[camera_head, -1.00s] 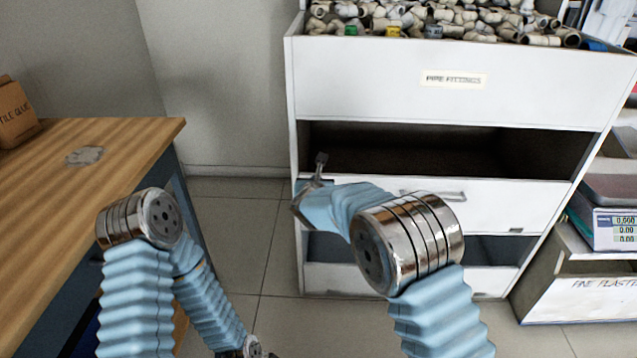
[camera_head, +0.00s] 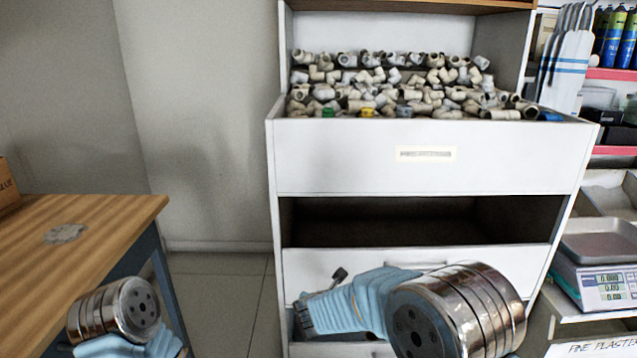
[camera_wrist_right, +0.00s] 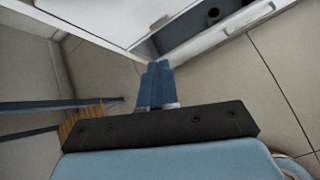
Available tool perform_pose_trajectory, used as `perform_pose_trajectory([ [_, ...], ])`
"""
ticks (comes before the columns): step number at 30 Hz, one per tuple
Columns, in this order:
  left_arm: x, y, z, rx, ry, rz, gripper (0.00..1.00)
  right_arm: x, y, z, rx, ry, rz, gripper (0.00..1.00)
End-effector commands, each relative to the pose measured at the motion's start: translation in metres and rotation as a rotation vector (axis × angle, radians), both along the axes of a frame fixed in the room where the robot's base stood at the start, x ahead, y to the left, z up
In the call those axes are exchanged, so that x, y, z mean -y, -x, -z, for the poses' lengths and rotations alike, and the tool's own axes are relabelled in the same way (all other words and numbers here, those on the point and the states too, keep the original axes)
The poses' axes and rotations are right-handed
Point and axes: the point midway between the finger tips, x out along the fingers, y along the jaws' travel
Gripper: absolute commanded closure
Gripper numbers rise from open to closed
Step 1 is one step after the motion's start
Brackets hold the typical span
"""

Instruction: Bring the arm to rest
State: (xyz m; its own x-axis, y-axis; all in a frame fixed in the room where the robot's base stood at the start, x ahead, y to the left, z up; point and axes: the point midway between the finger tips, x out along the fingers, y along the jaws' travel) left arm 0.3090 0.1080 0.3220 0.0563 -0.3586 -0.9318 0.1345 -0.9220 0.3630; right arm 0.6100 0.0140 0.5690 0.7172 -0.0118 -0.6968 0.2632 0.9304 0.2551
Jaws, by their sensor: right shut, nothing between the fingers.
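My right arm (camera_head: 455,312) is bent in front of the white drawer cabinet (camera_head: 430,165) in the head view. In the right wrist view my right gripper (camera_wrist_right: 157,68) has its two blue fingers together, with nothing between them. It points over the floor near the cabinet's lower part and appears clear of it. My left arm (camera_head: 115,308) shows only as a metal joint and some blue sleeve at the lower left. The left gripper is out of the picture.
Pipe fittings (camera_head: 400,85) fill the cabinet's top bin. A dark open gap (camera_head: 420,222) lies below it. A wooden bench (camera_head: 90,225) stands at the left, a scale (camera_head: 603,280) at the right. Tiled floor (camera_head: 215,290) lies free between bench and cabinet.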

Motion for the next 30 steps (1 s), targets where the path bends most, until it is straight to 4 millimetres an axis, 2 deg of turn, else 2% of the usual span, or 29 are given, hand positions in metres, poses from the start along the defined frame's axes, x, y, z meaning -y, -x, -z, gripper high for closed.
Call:
perform_pose_trajectory([
  [1,0.000,0.000,0.000,0.000,0.000,0.000,0.62,0.019,0.017,0.039,-0.116,-0.089,0.103,1.00],
  [3,0.000,0.000,0.000,0.000,0.000,0.000,0.62,0.039,0.050,0.088,-0.283,-0.249,0.289,1.00],
  [5,0.000,0.000,0.000,0.000,0.000,0.000,0.62,0.054,0.085,0.128,-0.427,-0.397,0.488,1.00],
  [6,0.000,0.000,0.000,0.000,0.000,0.000,0.62,0.062,0.110,0.151,-0.520,-0.507,0.647,1.00],
  [8,0.000,0.000,0.000,0.000,0.000,0.000,0.62,0.073,0.152,0.183,-0.658,-0.681,0.939,1.00],
  [9,0.000,0.000,0.000,0.000,0.000,0.000,0.62,0.078,0.180,0.200,-0.735,-0.805,1.171,1.00],
  [10,0.000,0.000,0.000,0.000,0.000,0.000,0.62,0.081,0.198,0.210,-0.778,-0.887,1.342,1.00],
  [12,0.000,0.000,0.000,0.000,0.000,0.000,0.62,0.088,0.232,0.225,-0.824,-1.050,1.727,1.00],
  [15,0.000,0.000,0.000,0.000,0.000,0.000,0.62,0.101,0.266,0.237,-0.792,-1.201,2.193,1.00],
  [18,0.000,0.000,0.000,0.000,0.000,0.000,0.62,0.113,0.288,0.243,-0.709,-1.274,2.508,1.00],
  [22,0.000,0.000,0.000,0.000,0.000,0.000,0.62,0.121,0.300,0.246,-0.631,-1.307,2.691,1.00],
  [30,0.000,0.000,0.000,0.000,0.000,0.000,0.62,0.121,0.300,0.246,-0.631,-1.307,2.691,1.00],
])
